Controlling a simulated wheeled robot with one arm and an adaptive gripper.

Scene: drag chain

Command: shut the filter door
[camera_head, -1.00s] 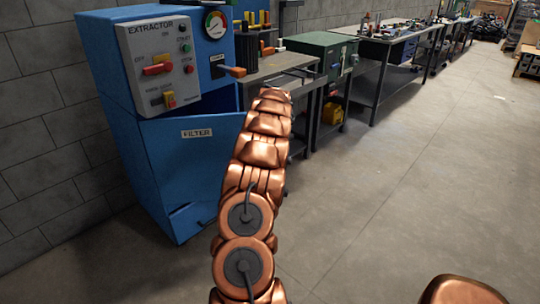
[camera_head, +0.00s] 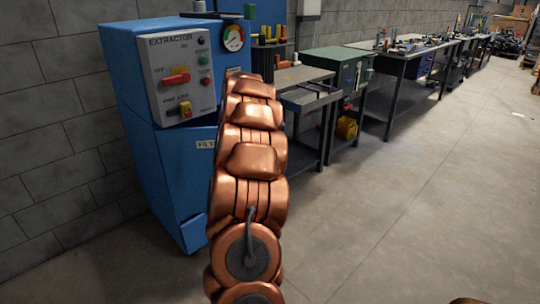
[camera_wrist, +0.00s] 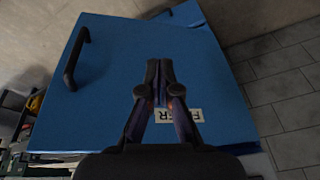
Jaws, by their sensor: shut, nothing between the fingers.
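The filter door (camera_head: 188,170) is the blue lower panel of the blue extractor cabinet (camera_head: 128,85). In the head view my copper arm covers much of it, including part of its FILTER label (camera_head: 205,144). In the wrist view the door (camera_wrist: 215,75) fills the middle, with its label (camera_wrist: 178,115) upside down and a dark bar handle (camera_wrist: 76,58) at upper left. My gripper (camera_wrist: 160,66) is shut and empty in front of the door, over the label's side. I cannot tell whether it touches. The door's gap is hidden in the head view.
A grey control panel (camera_head: 178,75) with red switches is above the door. Workbenches (camera_head: 405,65) and a green cabinet (camera_head: 340,70) line the wall to the right. The concrete floor (camera_head: 420,200) at the right is clear.

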